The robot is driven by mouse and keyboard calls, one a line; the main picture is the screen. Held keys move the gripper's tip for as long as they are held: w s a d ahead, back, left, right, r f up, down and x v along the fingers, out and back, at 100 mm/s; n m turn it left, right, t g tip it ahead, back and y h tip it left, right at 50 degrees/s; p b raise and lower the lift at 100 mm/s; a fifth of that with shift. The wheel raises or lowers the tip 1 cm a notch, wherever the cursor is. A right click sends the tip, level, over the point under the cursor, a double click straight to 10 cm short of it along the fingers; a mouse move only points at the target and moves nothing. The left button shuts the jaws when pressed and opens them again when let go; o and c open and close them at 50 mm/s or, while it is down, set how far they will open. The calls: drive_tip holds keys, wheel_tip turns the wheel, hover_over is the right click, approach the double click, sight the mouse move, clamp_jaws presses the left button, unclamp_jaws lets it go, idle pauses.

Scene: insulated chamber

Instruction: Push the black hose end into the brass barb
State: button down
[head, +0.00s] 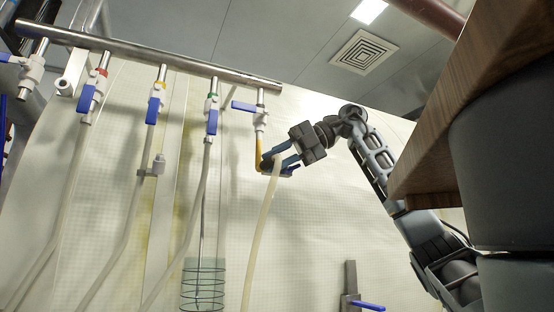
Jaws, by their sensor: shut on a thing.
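A brass barb (258,146) hangs below the rightmost white valve, which has a blue lever, and reaches down to the level of my fingers. My gripper (280,163) is at the end of my arm, just right of the barb's lower end, with its blue fingers pointing left. It is shut on the black hose end (266,163), which is mostly hidden by the fingers. The pale hose (263,218) hangs down from the grip. The black end is very near the barb's lower part; I cannot tell whether they touch or line up.
A steel pipe (150,58) carries several white valves with blue levers, and pale hoses hang from them at the left. A wire-ringed cylinder (203,285) stands below. A wooden edge (470,110) fills the upper right. A blue-handled fixture (352,295) is at the lower wall.

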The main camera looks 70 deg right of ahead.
idle(0.4)
drive_tip(key=c, duration=0.9)
unclamp_jaws()
drive_tip(key=shift+o, duration=0.2)
drive_tip(key=v, duration=0.7)
drive_tip(key=shift+s+r, duration=0.15)
drive_tip(key=shift+s, duration=0.2)
drive_tip(key=shift+d, duration=0.1)
